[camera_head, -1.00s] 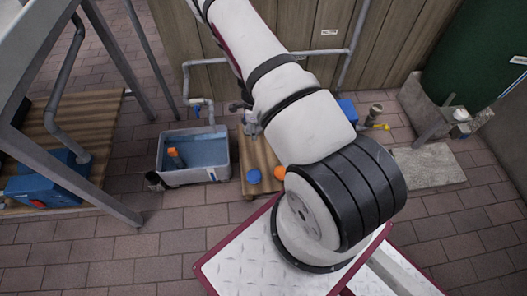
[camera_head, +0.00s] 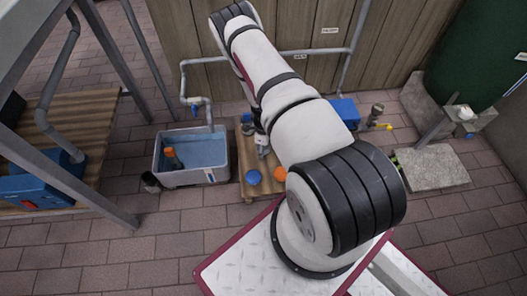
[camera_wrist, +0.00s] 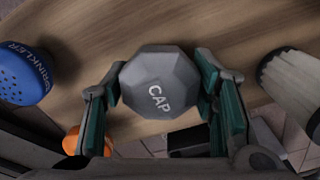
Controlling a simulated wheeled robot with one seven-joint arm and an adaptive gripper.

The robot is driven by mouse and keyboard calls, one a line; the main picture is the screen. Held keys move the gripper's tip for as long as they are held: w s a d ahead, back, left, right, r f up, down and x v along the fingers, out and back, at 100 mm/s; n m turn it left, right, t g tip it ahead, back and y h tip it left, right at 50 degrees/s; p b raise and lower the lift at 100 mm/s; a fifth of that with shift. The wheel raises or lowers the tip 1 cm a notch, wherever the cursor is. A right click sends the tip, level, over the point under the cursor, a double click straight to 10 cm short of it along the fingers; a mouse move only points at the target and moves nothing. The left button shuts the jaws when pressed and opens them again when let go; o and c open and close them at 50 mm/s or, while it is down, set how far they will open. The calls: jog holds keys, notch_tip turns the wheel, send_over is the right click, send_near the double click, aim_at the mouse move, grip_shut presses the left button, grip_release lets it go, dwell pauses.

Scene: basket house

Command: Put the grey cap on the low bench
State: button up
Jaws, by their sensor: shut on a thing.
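The grey faceted cap (camera_wrist: 158,82), marked "CAP", sits between the two fingers of my gripper (camera_wrist: 160,92) in the wrist view. The gripper is shut on its sides. Behind and below it is the wooden top of the low bench (camera_wrist: 215,28), which also shows in the head view (camera_head: 245,158). In the head view my gripper (camera_head: 262,146) is over the bench, partly hidden by my arm. I cannot tell whether the cap touches the wood.
A blue sprinkler (camera_wrist: 22,75) and an orange thing (camera_wrist: 72,140) lie left of the cap; a pale ribbed thing (camera_wrist: 292,82) is at right. A water-filled tub (camera_head: 192,176) stands left of the bench. A stone slab (camera_head: 432,167) lies at right.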

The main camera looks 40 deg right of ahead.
jog(key=shift+f, duration=0.35)
jog(key=shift+f, duration=0.15)
jog(key=o, duration=1.1)
